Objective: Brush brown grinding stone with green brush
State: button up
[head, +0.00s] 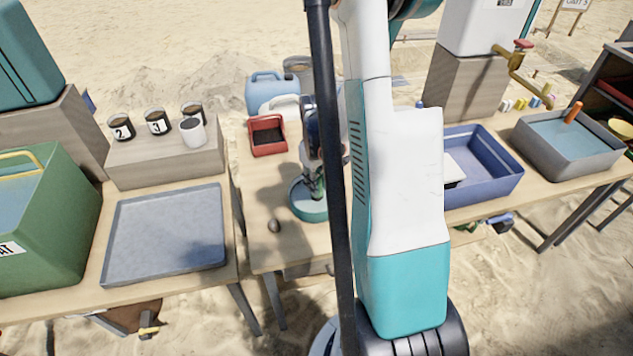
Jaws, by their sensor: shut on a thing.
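My gripper (313,168) points down over a round teal dish (296,207) on the middle table, partly hidden behind my own arm. It is shut on a small green thing (316,188), which looks like the green brush. The brush's lower end is at or inside the dish; whether it touches anything there cannot be told. A small brownish stone (274,226) lies on the table just left of and nearer than the dish. I cannot tell whether this is the grinding stone or whether another lies in the dish.
A red bin (254,150) and a blue jerrycan (272,92) stand behind the dish. A grey tray (165,240), a green crate (60,235) and numbered cups (157,122) are left. A blue tub (505,183) and a grey water basin (600,168) are right. My arm hides the middle.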

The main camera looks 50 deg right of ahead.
jog(key=shift+w+a, duration=0.4)
jog(key=shift+a, duration=0.3)
jog(key=shift+s+d, duration=0.5)
jog(key=shift+d, duration=0.35)
jog(key=shift+w+a, duration=0.5)
jog(key=shift+a, duration=0.35)
notch_tip(320, 180, up, 9)
jog(key=p, duration=0.6)
jog(key=shift+d, duration=0.1)
